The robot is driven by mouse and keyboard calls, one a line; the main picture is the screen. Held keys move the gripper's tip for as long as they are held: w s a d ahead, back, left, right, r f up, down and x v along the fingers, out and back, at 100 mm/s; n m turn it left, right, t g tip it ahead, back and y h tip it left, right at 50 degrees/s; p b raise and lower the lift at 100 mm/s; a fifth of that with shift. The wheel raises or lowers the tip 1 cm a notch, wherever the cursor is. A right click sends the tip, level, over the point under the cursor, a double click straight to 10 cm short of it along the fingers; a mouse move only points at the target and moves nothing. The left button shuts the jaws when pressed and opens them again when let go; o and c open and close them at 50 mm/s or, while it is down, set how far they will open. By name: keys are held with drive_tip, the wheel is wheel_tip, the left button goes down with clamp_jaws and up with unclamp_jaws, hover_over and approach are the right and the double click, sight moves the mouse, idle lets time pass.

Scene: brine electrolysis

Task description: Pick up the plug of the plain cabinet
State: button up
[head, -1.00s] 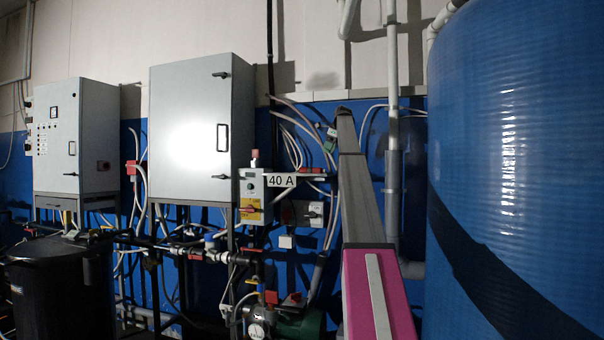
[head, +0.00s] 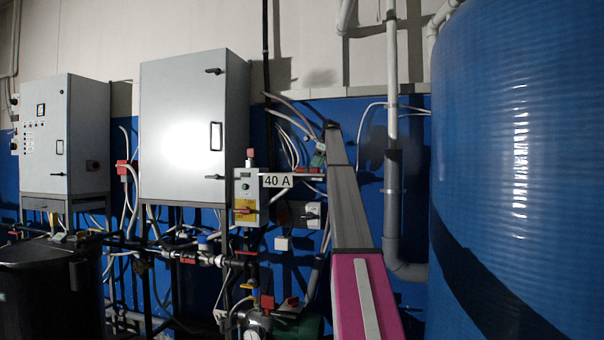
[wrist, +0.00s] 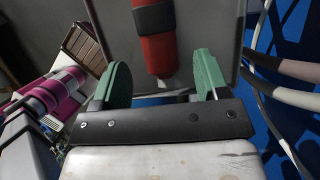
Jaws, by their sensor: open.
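The plain cabinet (head: 182,124) is the larger grey box with a black handle and no buttons, left of centre in the head view. In the wrist view a red cylindrical part (wrist: 158,55) with a black band shows between and beyond my green fingers. I cannot tell for certain that it is the plain cabinet's plug. My gripper (wrist: 163,78) is open, one finger on each side of the red part in the picture, and I see no grip on it. In the head view my arm's far end is near the grey cables, and the gripper is hard to make out.
A cabinet with buttons (head: 45,130) stands at the left. A large blue tank (head: 520,150) fills the right. Pipes and grey cables (wrist: 285,95) crowd the wall. A black bin (head: 45,290) stands lower left.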

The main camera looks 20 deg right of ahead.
sight(315, 169)
drive_tip(key=x, duration=0.4)
drive_tip(key=shift+r, duration=0.1)
drive_tip(key=c, duration=1.1)
drive_tip(key=shift+o, duration=0.2)
